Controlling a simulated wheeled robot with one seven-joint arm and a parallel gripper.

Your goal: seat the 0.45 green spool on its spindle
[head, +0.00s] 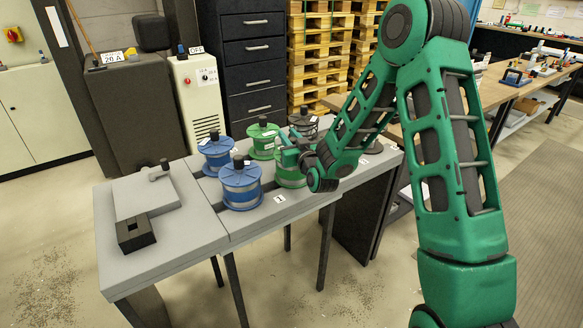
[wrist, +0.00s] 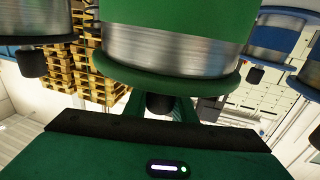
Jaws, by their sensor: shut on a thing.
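Two green spools stand in the head view. The front green spool (head: 290,177) is partly hidden behind my gripper (head: 291,147); the other green spool (head: 263,141) is behind it to the left. In the wrist view, where the scene looks upside down, a green spool (wrist: 172,48) with silvery windings fills the upper middle. My gripper (wrist: 158,108) is shut on its black knob (wrist: 158,103). I cannot tell whether the held spool touches the bench. Its size label is not readable, and no bare spindle can be made out.
Two blue spools (head: 241,186) stand left of the green ones, and a dark grey spool (head: 304,123) stands behind. The grey bench (head: 160,262) carries a flat plate (head: 143,196) with a knobbed post and a black block (head: 136,235) at left. The bench's front left is clear.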

